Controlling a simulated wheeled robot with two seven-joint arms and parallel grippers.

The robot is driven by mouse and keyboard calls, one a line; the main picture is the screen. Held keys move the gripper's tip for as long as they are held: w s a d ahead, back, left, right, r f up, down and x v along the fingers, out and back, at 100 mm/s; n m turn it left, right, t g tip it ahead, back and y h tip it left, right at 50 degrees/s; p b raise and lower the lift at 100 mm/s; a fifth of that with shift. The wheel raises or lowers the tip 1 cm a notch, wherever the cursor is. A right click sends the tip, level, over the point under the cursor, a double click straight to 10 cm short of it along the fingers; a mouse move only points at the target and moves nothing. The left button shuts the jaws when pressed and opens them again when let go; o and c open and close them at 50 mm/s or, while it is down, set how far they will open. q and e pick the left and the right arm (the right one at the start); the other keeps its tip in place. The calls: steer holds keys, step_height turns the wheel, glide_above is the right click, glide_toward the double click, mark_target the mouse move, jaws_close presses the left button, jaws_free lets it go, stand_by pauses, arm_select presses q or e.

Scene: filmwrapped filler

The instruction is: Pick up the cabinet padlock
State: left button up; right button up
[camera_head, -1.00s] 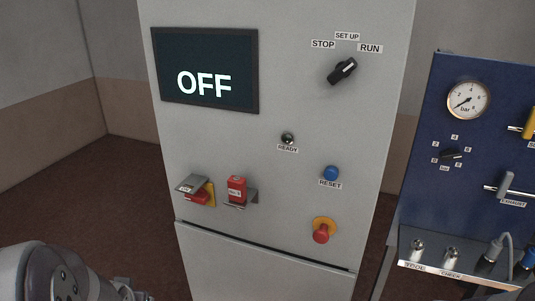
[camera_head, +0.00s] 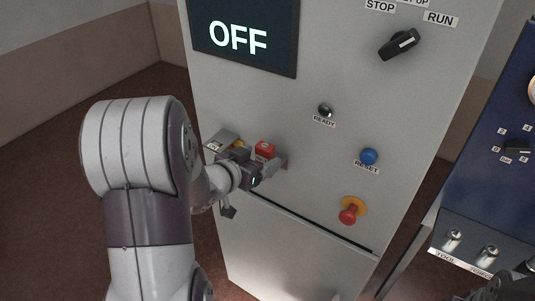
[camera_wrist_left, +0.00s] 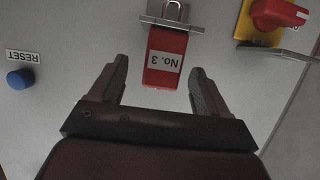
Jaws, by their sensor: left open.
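The cabinet padlock (camera_head: 264,151) has a red body and hangs on a metal bracket on the grey cabinet front. In the left wrist view the padlock (camera_wrist_left: 166,52) shows its "No. 3" label upside down and its metal shackle through the bracket. My left gripper (camera_head: 258,178) is at the padlock, partly covering it in the head view. In the left wrist view the open fingers of the left gripper (camera_wrist_left: 160,72) stand either side of the padlock's free end, with gaps on both sides. A dark part at the lower right corner may be my right gripper; its fingers are not clear.
A red switch on a yellow plate (camera_wrist_left: 261,28) with a metal flap sits beside the padlock. The blue RESET button (camera_head: 369,156) and red emergency stop (camera_head: 349,213) are to the right. A blue pneumatic panel (camera_head: 490,170) stands further right.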

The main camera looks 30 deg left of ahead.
mark_target(261, 155)
arm_select(q)
steer(key=p+x, duration=0.1)
steer(key=x, duration=0.2)
steer(key=shift+r, duration=0.2)
steer(key=shift+w+a+f, duration=0.1)
steer(key=shift+w+f, duration=0.05)
steer(key=shift+w, duration=0.1)
steer(key=shift+a+f, duration=0.1)
steer(key=shift+f, duration=0.05)
steer(key=shift+w, duration=0.15)
steer(key=shift+c, duration=0.6)
steer(key=shift+w, duration=0.1)
steer(key=c, duration=1)
arm_select(e)
steer(key=shift+s+r, duration=0.2)
steer(key=shift+r, duration=0.3)
steer(key=shift+s+r, duration=0.15)
steer(key=shift+r, duration=0.35)
steer(key=shift+a, duration=0.1)
